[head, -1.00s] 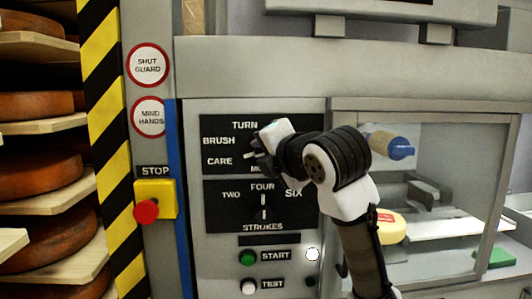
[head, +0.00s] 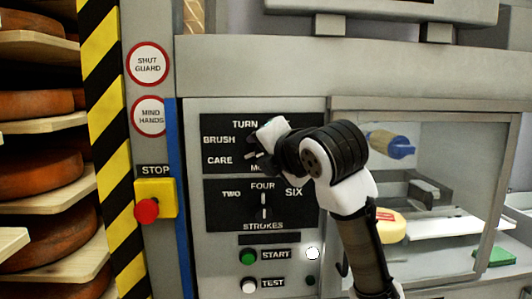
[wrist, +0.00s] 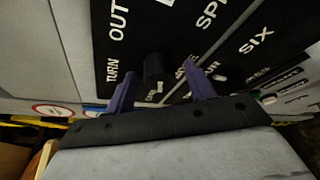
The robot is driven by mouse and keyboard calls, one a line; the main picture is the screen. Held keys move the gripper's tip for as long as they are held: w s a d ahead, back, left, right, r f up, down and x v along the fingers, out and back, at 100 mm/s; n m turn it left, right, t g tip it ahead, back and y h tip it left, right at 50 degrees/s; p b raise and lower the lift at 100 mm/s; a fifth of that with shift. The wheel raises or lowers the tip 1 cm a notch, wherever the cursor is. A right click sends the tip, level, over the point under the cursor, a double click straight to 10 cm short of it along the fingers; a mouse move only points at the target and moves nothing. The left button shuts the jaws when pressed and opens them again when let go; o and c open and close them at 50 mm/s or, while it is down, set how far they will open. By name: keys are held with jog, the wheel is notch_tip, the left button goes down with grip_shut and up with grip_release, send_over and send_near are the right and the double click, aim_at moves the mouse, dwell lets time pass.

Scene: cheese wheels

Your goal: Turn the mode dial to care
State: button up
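In the wrist view the dial is a black round knob (wrist: 156,70) just beyond and between my two purple fingertips (wrist: 157,72). The gripper is open, with a gap visible on each side of the knob.
Below is the strokes panel (head: 225,215) with its own pointer at FOUR. Under it are the green START button (head: 247,257) and white TEST button (head: 249,286). A red stop button (head: 147,210) is at left; a clear guard window (head: 455,150) is at right.

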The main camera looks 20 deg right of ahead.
jog(key=shift+s, duration=0.15)
jog(key=b+v, duration=0.3)
jog(key=v, duration=1)
jog(key=shift+s+b, duration=0.3)
